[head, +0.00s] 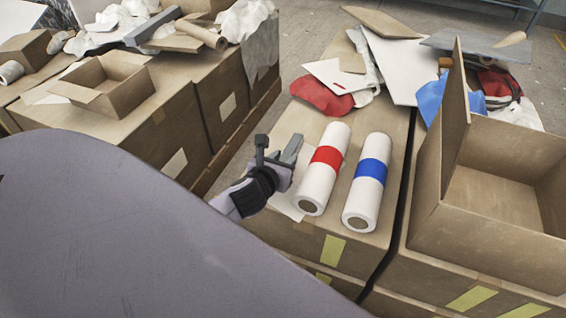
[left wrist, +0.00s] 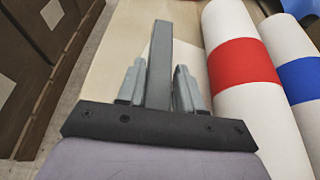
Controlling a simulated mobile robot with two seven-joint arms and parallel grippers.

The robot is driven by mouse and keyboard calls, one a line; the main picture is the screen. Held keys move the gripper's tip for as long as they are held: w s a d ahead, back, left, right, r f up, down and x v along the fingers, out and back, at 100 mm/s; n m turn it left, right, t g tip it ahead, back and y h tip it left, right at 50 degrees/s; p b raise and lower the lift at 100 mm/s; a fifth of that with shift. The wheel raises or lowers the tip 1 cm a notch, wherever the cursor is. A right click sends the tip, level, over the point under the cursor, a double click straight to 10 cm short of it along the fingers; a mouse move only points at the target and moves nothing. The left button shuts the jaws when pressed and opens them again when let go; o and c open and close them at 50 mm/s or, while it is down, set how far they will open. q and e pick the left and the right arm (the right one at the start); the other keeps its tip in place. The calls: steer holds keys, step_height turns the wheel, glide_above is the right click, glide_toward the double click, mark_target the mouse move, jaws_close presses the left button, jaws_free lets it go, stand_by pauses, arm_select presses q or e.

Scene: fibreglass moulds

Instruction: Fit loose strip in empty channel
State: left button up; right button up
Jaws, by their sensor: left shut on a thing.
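My left gripper (head: 275,163) is shut on a grey strip (head: 292,150), just left of the red-banded roll. In the left wrist view the strip (left wrist: 160,60) stands out lengthwise between the two fingers of the gripper (left wrist: 158,88) and reaches past their tips. Below it are a cardboard surface and a pale sheet; I cannot tell the gap to them. A long grey bar (head: 152,27) lies on the far left boxes. I cannot make out an empty channel in either view. My right gripper is not in view.
A white roll with a red band (head: 326,165) and one with a blue band (head: 367,180) lie on the middle carton. An open box (head: 480,225) stands at right, a smaller one (head: 110,85) at left. Sheets and scraps (head: 395,65) cover the carton's far end.

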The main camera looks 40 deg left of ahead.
arm_select(q)
steer(key=o, duration=1.1)
